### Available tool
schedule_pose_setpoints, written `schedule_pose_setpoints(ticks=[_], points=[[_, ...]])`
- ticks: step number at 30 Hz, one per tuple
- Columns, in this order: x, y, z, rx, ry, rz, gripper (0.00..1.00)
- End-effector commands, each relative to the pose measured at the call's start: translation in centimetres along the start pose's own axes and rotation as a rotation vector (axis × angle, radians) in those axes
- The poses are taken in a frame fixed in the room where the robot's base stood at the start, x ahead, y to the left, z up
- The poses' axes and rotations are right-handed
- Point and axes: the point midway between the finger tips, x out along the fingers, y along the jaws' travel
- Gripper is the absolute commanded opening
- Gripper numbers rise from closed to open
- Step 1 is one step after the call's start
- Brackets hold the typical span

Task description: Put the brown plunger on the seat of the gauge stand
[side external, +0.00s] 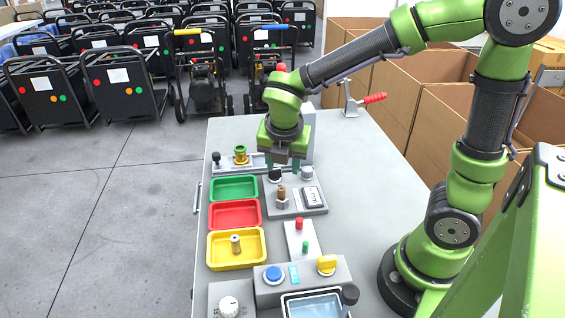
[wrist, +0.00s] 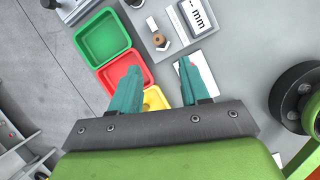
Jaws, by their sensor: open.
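The gauge stand (side external: 313,212) is a grey block with a display on its right; part of it also shows in the wrist view (wrist: 178,32). The brown plunger (side external: 281,191) stands upright on a silver hexagonal piece on the stand, left of the display. In the wrist view the brown plunger (wrist: 159,40) shows from above as a brown ring. My gripper (side external: 283,168) is open and empty, above and apart from the plunger, near the back of the stand. Its teal fingers are spread in the wrist view (wrist: 158,66), with the plunger ahead of the gap.
Green (side external: 234,188), red (side external: 235,214) and yellow (side external: 215,258) trays line the left. A small metallic piece (side external: 235,243) stands in the yellow tray. A panel with red and green buttons (side external: 301,240) lies in front of the stand.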

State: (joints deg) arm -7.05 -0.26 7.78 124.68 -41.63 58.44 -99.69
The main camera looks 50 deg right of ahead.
Motion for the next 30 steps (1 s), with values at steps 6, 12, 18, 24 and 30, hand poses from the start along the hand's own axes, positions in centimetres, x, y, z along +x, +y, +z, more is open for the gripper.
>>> schedule_pose_setpoints(ticks=[6,12,18,24,30], points=[[-4.2,-3.2,0.1,0.818,0.151,0.096,0.46],[-7.8,-5.8,-0.7,1.669,0.428,0.113,0.46],[-10.0,-7.1,-1.5,2.213,0.691,0.032,0.46],[-10.7,-7.4,-1.8,2.381,0.787,-0.023,0.46],[-10.7,-7.4,-1.8,2.383,0.787,-0.025,0.46]])
